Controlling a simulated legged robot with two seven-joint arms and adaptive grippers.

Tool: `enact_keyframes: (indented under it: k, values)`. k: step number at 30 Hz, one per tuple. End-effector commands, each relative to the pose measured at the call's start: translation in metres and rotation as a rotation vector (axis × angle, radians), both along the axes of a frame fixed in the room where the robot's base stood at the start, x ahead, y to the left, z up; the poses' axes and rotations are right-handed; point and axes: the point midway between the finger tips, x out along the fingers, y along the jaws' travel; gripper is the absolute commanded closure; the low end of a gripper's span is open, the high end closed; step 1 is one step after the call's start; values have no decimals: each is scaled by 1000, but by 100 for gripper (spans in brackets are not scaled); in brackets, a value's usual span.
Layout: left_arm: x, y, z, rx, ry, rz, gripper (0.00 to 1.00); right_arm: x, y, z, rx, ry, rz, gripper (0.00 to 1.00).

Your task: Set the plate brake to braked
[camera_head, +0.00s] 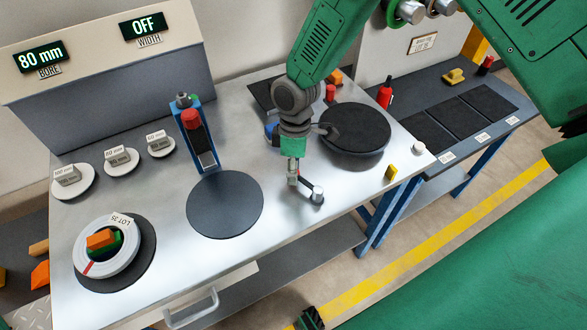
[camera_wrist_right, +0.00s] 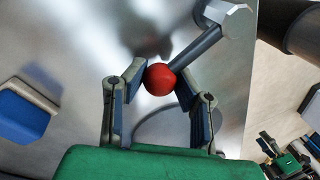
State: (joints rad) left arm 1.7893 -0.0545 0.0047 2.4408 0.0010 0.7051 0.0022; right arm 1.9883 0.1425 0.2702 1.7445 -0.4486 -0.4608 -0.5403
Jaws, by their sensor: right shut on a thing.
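My right gripper (camera_head: 292,182) reaches down to the steel bench, just right of the smooth dark round plate (camera_head: 225,205). In the right wrist view its two fingers (camera_wrist_right: 160,84) are shut on a red ball knob (camera_wrist_right: 159,79), one pad on each side. The knob sits on the end of a grey lever (camera_wrist_right: 203,47), which runs to the upper right. Any brake marking is not readable.
A textured dark disc (camera_head: 355,130) lies behind my right gripper. A blue stand with a red top (camera_head: 191,119) rises behind the smooth plate. A white ring coil (camera_head: 107,247) lies at the front left.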

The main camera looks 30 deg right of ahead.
Motion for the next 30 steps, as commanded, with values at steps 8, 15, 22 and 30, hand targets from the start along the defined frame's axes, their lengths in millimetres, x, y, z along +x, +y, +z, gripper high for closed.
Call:
enact_keyframes:
  k: [8, 15, 22, 30]
  values:
    - [0, 0, 1, 0, 0, 0, 60, 3, 0, 3, 1, -8, 0, 100]
    - [0, 0, 0, 0, 0, 0, 60, 3, 0, 2, 0, -3, -1, 53]
    - [-3, 0, 1, 0, -2, 0, 60, 3, -1, 5, 0, -2, -1, 53]
    - [-3, 0, 1, 0, -3, 0, 60, 11, -6, 52, 1, -6, -3, 53]
